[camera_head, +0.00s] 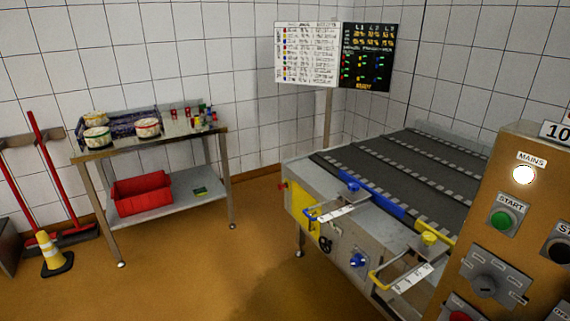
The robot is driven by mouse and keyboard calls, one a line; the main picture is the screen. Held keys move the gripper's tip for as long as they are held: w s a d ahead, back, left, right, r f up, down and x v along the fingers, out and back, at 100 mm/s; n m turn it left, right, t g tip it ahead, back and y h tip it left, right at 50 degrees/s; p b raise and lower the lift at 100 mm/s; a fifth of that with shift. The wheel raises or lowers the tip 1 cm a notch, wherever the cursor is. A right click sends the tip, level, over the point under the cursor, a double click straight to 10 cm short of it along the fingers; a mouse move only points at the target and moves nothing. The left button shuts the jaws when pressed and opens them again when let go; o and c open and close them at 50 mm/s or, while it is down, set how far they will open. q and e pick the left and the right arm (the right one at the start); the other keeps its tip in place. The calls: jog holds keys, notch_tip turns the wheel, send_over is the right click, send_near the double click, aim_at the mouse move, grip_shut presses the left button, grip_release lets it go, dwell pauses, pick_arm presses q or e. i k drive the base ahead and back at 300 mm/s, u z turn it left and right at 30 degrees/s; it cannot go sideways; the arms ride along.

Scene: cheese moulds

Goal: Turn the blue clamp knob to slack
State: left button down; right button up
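A blue knob (354,187) sits on top of the conveyor's near side, where a bracket with a blue handle (318,212) and a pale scale strip (336,212) meets the blue rail (372,195). A second blue knob (358,259) is on the conveyor's front panel, lower down. Which of the two is the clamp knob, and how either is set, I cannot tell for sure. Neither of my grippers is in view.
A yellow knob (428,238) and yellow-handled bracket (385,281) are nearer. A brown control cabinet (527,180) with a lit mains lamp (523,174) stands at right. A bench (205,141) with moulds stands at left. The floor (215,270) between is clear.

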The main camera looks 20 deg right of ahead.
aim_at(354, 186)
jog(key=z, duration=0.35)
jog(key=i, duration=1.75)
jog(key=z, duration=1.05)
